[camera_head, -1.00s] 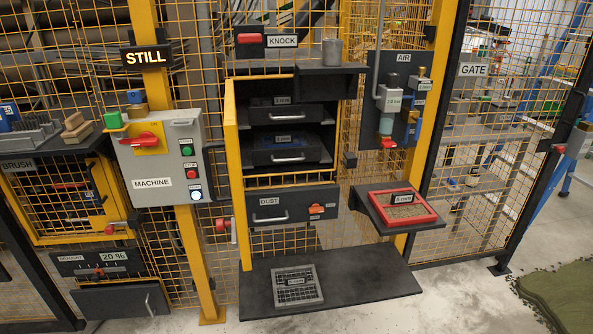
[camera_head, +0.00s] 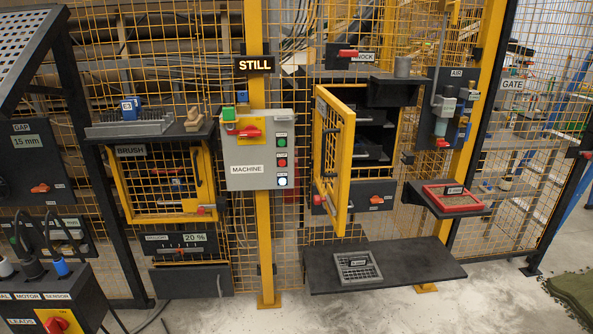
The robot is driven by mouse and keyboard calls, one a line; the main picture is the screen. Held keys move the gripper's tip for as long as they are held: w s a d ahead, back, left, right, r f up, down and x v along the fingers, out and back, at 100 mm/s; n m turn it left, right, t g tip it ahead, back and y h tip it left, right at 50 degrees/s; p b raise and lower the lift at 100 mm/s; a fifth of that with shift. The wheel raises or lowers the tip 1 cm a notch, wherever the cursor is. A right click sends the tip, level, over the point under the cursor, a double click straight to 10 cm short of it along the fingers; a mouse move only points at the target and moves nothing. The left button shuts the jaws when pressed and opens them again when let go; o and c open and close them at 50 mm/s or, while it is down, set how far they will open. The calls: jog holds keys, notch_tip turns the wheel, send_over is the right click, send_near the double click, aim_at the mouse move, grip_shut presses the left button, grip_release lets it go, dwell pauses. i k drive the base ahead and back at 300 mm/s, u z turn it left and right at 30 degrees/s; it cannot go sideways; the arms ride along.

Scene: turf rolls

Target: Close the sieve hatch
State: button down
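The sieve hatch (camera_head: 347,165) is a yellow-framed mesh door. It stands open, swung out toward me at the left side of the sieve cabinet (camera_head: 392,130). A dark handle (camera_head: 327,150) shows on the door, and a red knob (camera_head: 319,200) sits at its lower left. Behind it, dark sieve drawers (camera_head: 372,145) show inside the cabinet, partly hidden by the door. My gripper is not in view.
A dark shelf (camera_head: 420,262) with a grey sieve (camera_head: 358,267) juts out below the hatch. The machine control box (camera_head: 250,180) is to the left. Bare floor lies in front.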

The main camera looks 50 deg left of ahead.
aim_at(339, 195)
jog(key=k, duration=0.2)
jog(key=u, duration=1.25)
jog(key=i, duration=1)
jog(key=k, duration=0.95)
jog(key=u, duration=0.3)
jog(key=i, duration=0.3)
jog(key=u, duration=0.2)
